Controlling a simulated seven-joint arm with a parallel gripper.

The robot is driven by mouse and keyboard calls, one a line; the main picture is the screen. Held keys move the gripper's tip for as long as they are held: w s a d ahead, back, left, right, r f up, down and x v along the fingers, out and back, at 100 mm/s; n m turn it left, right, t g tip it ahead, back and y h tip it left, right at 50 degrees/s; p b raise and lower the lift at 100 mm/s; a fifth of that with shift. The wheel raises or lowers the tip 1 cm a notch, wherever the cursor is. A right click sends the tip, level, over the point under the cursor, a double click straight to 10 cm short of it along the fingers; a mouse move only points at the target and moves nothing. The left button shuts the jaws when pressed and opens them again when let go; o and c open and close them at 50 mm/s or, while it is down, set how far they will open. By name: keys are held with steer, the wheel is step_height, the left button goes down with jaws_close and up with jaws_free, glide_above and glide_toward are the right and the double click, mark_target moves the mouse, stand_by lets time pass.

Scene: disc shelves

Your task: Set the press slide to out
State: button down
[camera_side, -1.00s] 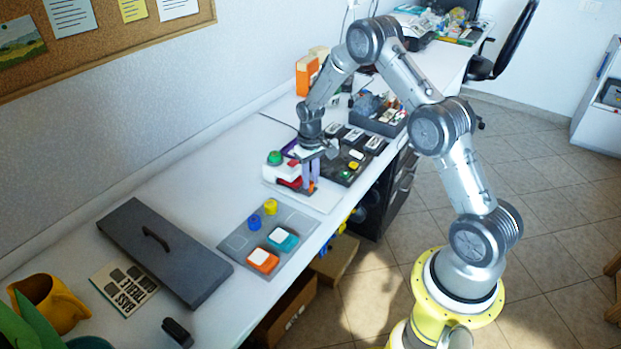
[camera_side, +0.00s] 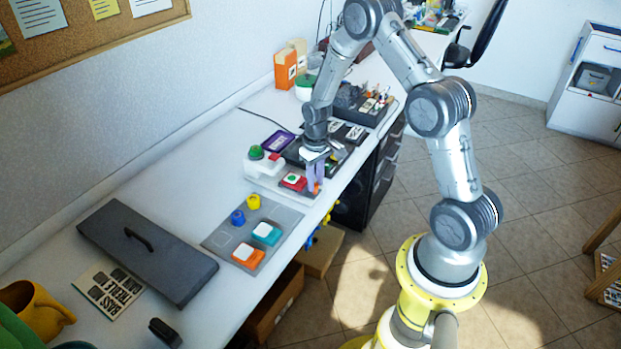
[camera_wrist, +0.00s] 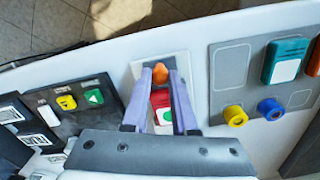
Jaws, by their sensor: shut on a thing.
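The white press (camera_side: 264,168) with a green knob (camera_side: 256,152) stands on the bench. Its slide carries a red block (camera_side: 293,181), which lies clear of the press body on the side toward the bench's front edge. In the wrist view the red block (camera_wrist: 161,104) has a white top with a green mark and shows between my fingers. My gripper (camera_side: 316,186) points down at the slide's outer end, shut on its orange handle (camera_wrist: 160,73). The press body is mostly hidden by my gripper in the wrist view.
A grey panel (camera_side: 222,238) with blue and yellow knobs and orange and teal blocks lies to the left. A dark tray (camera_wrist: 70,122) with small blocks sits on the press's other side. A dark grey lid (camera_side: 175,262) lies farther left.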

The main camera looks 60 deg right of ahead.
steer(key=shift+s, duration=0.2)
steer(key=c, duration=0.7)
jaws_free()
step_height(320, 180, up, 14)
steer(key=shift+a, duration=0.1)
